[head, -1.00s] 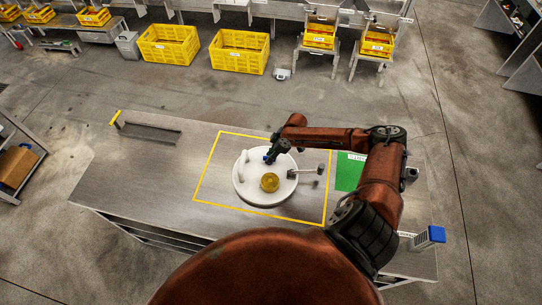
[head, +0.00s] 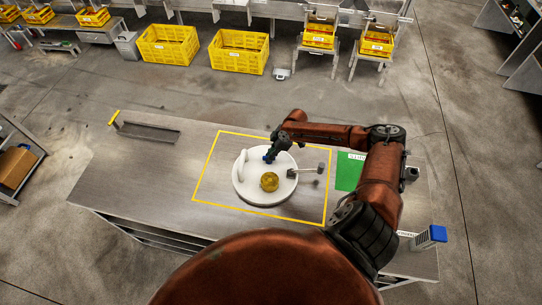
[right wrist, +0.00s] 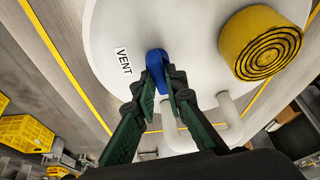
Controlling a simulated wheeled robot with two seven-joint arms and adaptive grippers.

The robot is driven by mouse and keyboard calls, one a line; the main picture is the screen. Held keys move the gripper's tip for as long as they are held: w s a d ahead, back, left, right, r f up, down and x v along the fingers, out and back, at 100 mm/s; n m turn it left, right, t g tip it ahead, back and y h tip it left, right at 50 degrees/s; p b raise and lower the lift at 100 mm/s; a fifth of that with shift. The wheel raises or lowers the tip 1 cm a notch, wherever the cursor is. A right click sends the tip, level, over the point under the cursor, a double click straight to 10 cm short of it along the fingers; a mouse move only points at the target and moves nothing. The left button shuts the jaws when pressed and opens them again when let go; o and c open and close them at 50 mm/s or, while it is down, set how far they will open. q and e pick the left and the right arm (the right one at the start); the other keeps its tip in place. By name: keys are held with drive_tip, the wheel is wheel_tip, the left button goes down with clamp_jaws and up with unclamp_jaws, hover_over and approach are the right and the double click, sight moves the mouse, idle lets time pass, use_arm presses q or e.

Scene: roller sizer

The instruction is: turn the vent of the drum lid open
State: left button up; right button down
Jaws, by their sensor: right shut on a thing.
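The white round drum lid (head: 251,192) lies on the bench inside a yellow outline. The blue vent knob (right wrist: 156,58) stands out from the lid beside a "VENT" label (right wrist: 123,61) in the right wrist view. In the head view the vent is a small blue spot at the lid's far side, partly hidden by my gripper. My right gripper (right wrist: 160,82) is shut on the vent knob, with a green-black finger on either side of it; it also shows in the head view (head: 272,153). My left gripper is not in view.
A yellow ribbed cap (head: 269,182) sits on the lid, with a white bar handle (head: 242,168) at the left. A grey T-shaped piece (head: 306,170) is at the lid's right. A green patch (head: 349,172) lies farther right. The bench's left part is mostly clear.

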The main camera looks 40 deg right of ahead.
drive_tip(key=n+b, duration=0.1)
drive_tip(key=n, duration=0.1)
drive_tip(key=n+g+y+b, duration=0.1)
drive_tip(key=n+b, duration=0.1)
drive_tip(key=shift+w+f, duration=0.2)
drive_tip(key=n+g+b, duration=0.2)
drive_tip(key=n+b, duration=0.1)
drive_tip(key=n, duration=0.2)
drive_tip(key=shift+w, duration=0.1)
drive_tip(key=n+g+b, duration=0.1)
drive_tip(key=n+b, duration=0.2)
drive_tip(key=n, duration=0.1)
drive_tip(key=shift+w+g, duration=0.1)
drive_tip(key=shift+g, duration=0.3)
drive_tip(key=shift+r+n+g+h+b, duration=0.15)
drive_tip(key=shift+n+g+h+b, duration=0.45)
drive_tip(key=shift+n, duration=1)
drive_tip(key=c, duration=2)
unclamp_jaws()
drive_tip(key=shift+o, duration=0.2)
